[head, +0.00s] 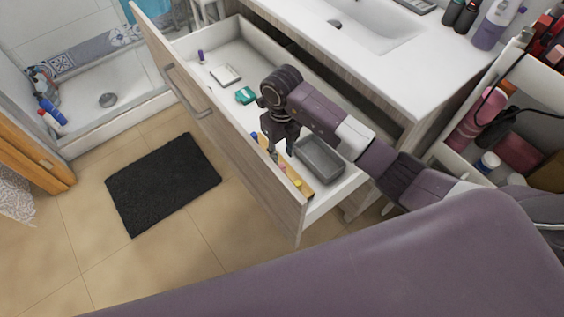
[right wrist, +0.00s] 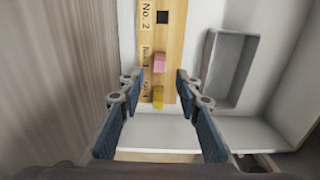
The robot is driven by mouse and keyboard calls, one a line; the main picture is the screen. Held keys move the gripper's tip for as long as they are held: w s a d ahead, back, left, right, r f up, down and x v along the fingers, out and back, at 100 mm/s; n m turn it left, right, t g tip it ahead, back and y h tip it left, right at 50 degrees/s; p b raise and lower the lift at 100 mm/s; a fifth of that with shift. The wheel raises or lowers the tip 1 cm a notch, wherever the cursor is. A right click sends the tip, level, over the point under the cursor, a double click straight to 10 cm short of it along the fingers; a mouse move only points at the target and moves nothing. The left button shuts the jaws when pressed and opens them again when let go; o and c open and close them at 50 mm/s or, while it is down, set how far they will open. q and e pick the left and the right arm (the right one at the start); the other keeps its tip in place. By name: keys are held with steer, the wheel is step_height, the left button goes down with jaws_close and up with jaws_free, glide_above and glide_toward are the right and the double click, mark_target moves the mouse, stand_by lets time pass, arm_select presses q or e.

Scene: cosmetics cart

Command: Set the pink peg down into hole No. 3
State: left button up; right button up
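The wooden peg board (right wrist: 171,40) lies in the open drawer, along its front panel; its end also shows in the head view (head: 304,191). A yellow peg (right wrist: 158,97) is nearer the board's end. My right gripper (right wrist: 156,84) is open, its fingers apart on either side of the board, holding nothing. My left gripper is not in view.
A grey tray (head: 320,157) lies right of the board in the drawer (head: 172,85). A teal item (head: 245,95) and a white item (head: 225,75) lie farther back. The drawer front rises close to the board. The sink counter (head: 400,70) is behind.

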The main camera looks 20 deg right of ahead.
steer(key=shift+r, duration=1.7)
steer(key=shift+f, duration=0.1)
